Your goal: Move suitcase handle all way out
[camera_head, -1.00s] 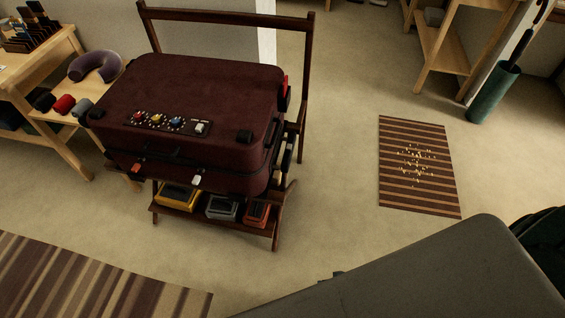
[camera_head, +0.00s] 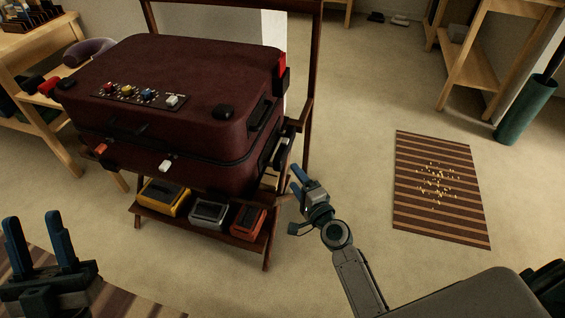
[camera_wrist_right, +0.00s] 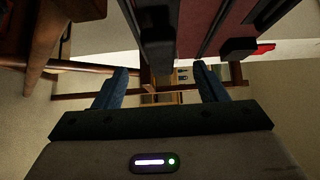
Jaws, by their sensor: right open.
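A dark maroon suitcase (camera_head: 190,65) lies flat on a wooden stand. A black grip (camera_head: 258,112) sits on its right side, with more dark fittings below (camera_head: 270,152). I cannot tell which dark part is the pull-out handle, and no extended handle shows. My right gripper (camera_head: 297,180) is open and empty, just right of the suitcase's lower right side and apart from it. In the right wrist view, its open fingers (camera_wrist_right: 160,84) have the maroon suitcase side (camera_wrist_right: 232,25) and black fittings (camera_wrist_right: 155,35) beyond them. My left gripper (camera_head: 34,230) is open and empty at lower left.
The wooden stand (camera_head: 313,60) has an upright frame behind the suitcase and a lower shelf holding yellow, grey and red boxes (camera_head: 207,212). A wooden table (camera_head: 25,50) stands left. A striped mat (camera_head: 438,185) and a green bin (camera_head: 525,108) are right. Open floor lies between stand and mat.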

